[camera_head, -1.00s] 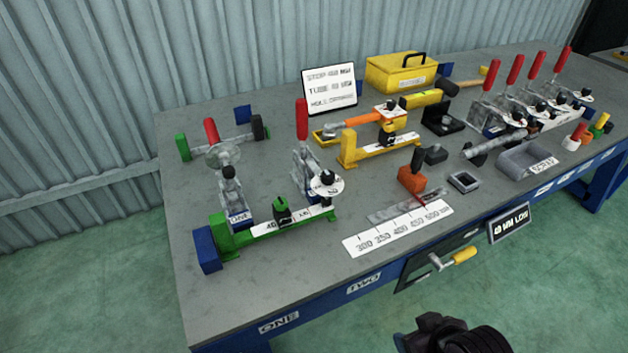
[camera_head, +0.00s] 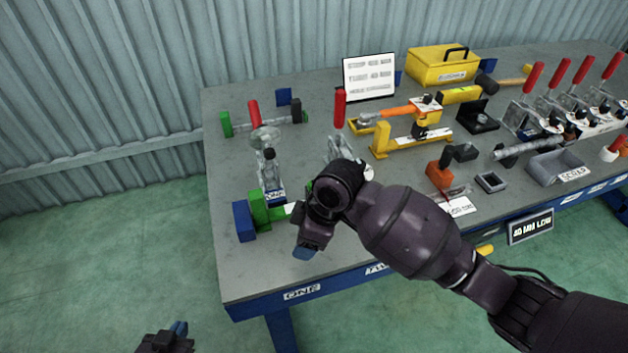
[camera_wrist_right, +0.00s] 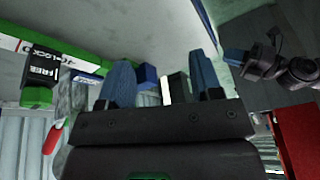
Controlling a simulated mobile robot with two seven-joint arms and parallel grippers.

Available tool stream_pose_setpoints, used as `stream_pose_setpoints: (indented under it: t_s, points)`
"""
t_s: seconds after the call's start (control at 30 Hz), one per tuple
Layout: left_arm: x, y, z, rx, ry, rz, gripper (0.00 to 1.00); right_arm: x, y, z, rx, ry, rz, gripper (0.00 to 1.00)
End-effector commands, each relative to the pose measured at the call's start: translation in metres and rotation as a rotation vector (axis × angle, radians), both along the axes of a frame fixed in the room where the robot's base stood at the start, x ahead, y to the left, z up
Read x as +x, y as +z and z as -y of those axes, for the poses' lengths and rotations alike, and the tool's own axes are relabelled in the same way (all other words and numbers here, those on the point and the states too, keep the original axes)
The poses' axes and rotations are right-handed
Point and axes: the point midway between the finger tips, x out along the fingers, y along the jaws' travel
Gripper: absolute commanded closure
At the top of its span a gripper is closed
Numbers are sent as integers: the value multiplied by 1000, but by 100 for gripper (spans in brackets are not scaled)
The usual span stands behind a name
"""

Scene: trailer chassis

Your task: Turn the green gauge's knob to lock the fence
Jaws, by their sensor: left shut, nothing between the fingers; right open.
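The green gauge (camera_head: 259,208) lies at the near left of the bench, a blue block (camera_head: 243,222) at its left end. My right arm hides most of its rail and its knob in the head view. My left gripper (camera_head: 178,328) is shut and empty, low in front of the bench.
Clamps with red handles (camera_head: 340,108) stand behind the gauge. A yellow gauge (camera_head: 382,140), an orange block (camera_head: 440,176) and a grey scrap tray (camera_head: 560,168) are farther right. The floor left of the bench is clear.

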Motion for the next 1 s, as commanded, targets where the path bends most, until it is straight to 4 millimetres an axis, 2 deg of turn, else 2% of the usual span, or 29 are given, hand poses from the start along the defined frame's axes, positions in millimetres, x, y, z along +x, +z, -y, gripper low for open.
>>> stream_pose_setpoints:
  t_s: [0.13,0.37,0.6,0.8,1.0]
  points:
    - [0,0,0,0,0,0,100,27,13,-7,-71,110,10,41]
    - [0,0,0,0,0,0,100,72,39,-6,-186,231,17,41]
    - [0,1,0,0,0,1,100,122,82,6,-294,287,29,41]
    - [1,1,0,0,0,2,100,147,108,13,-340,295,37,41]
    - [1,0,0,0,0,2,100,151,108,15,-348,297,35,41]
